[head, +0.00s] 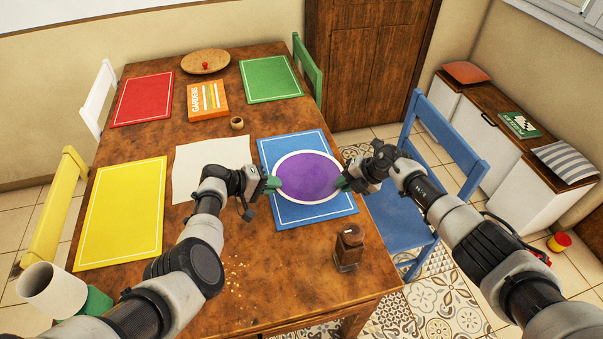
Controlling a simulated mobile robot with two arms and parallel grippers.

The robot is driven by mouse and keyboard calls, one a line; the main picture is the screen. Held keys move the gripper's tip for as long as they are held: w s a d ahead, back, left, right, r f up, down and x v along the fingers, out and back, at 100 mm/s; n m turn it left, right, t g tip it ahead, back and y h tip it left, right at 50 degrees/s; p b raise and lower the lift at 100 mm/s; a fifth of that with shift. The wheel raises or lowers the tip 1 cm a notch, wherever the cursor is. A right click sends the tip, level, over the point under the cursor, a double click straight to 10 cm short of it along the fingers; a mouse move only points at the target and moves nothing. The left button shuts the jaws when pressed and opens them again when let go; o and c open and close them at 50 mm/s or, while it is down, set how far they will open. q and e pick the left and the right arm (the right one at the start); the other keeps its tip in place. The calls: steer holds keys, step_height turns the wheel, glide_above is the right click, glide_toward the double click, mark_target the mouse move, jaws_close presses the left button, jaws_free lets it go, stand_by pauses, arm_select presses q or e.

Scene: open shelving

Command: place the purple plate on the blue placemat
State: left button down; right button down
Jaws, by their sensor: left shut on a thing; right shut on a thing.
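The purple plate (308,178), with a white rim, appears over the blue placemat (295,142), which lies near the table's right edge. I cannot tell whether the plate touches the mat or is held slightly above it. My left gripper (272,184) is shut on the plate's left rim. My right gripper (343,183) is shut on the plate's right rim. The mat's middle is hidden under the plate; its far and near parts show.
A brown grinder (348,248) stands near the front right edge, with crumbs (236,277) to its left. A white sheet (208,162), yellow placemat (122,212), small wooden cup (237,123) and orange box (207,100) are around. A blue chair (405,222) stands right of the table.

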mark_target(275, 201)
arm_select(q)
steer(key=shift+d, duration=0.35)
arm_select(e)
steer(key=shift+a, duration=0.4)
